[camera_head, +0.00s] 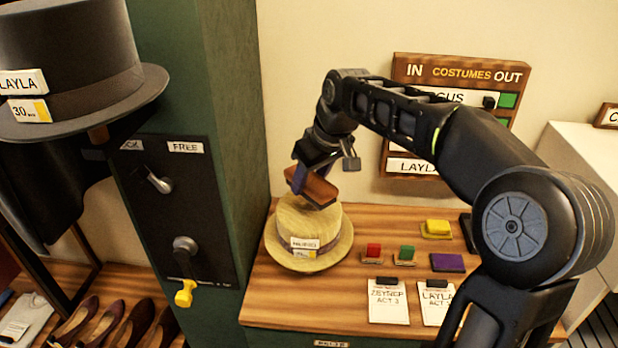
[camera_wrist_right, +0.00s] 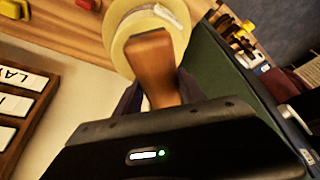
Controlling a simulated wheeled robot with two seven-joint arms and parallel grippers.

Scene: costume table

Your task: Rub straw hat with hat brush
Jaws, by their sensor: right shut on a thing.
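The straw hat (camera_head: 285,222) sits on the wooden table, with a white and yellow tag on its front. It also shows in the right wrist view (camera_wrist_right: 125,42), partly behind the brush. The brown wooden hat brush (camera_head: 318,188) is held by my right gripper (camera_head: 304,173), which is shut on it. The brush is tilted over the top of the hat's crown; I cannot tell whether it touches the straw. In the right wrist view the brush (camera_wrist_right: 152,60) overlaps the crown, and its bristles are hidden. My left gripper is not in view.
Red (camera_head: 373,251), green (camera_head: 406,253), yellow (camera_head: 436,228) and purple (camera_head: 447,262) items lie right of the hat, with two name cards (camera_head: 389,301) in front. A green cabinet (camera_head: 228,150) stands close on the left. A costumes board (camera_head: 455,70) is on the wall behind.

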